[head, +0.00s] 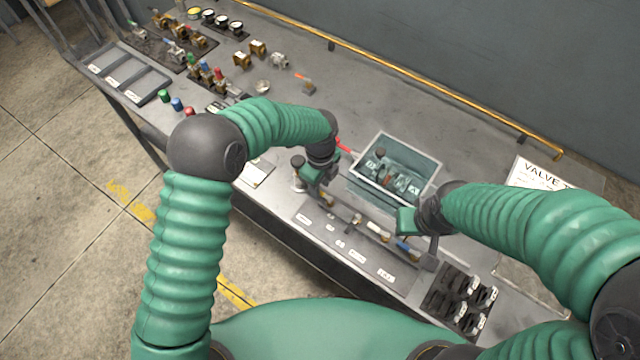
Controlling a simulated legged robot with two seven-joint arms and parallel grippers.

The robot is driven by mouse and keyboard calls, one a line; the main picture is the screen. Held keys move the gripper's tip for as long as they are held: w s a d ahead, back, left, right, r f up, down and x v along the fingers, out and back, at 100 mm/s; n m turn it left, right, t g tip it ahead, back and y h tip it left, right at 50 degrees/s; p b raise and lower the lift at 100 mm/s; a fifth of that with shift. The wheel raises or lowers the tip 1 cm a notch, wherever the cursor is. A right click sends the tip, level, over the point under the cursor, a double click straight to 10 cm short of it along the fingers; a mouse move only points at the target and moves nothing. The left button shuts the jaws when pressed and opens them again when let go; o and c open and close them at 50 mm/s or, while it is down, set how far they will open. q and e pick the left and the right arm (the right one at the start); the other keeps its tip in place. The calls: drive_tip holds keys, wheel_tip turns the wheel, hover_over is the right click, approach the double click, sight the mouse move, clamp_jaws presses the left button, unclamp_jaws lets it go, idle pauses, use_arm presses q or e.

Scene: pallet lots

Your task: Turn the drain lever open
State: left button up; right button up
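A red lever handle (344,146) sticks out beside the left side of a clear-walled tank (425,160) on the bench. I cannot tell for sure that it is the drain lever, and its base is hidden behind my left wrist. My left gripper (314,187) points down in front of the tank, just below the red handle and beside a dark round knob (298,161). Its fingertips are too small and covered to show their opening. My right gripper (408,224) is at the tank's front right corner, above a row of small valves. Its fingers are not clear either.
A labelled valve panel (345,247) runs along the bench front, with a blue-handled valve (406,249). A black rack (460,300) stands at the right. Small valves and gauges (222,22) fill the far left.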

use_arm(q)
drive_tip(key=shift+a+f, duration=0.1)
drive_tip(key=shift+f, duration=0.25)
drive_tip(key=shift+a+f, duration=0.1)
drive_tip(key=shift+a, duration=0.1)
use_arm(e)
drive_tip(key=shift+a+r, duration=0.1)
drive_tip(key=shift+a, duration=0.2)
use_arm(q)
drive_tip(key=shift+d, duration=0.15)
clamp_jaws()
use_arm(e)
drive_tip(key=shift+d, duration=0.1)
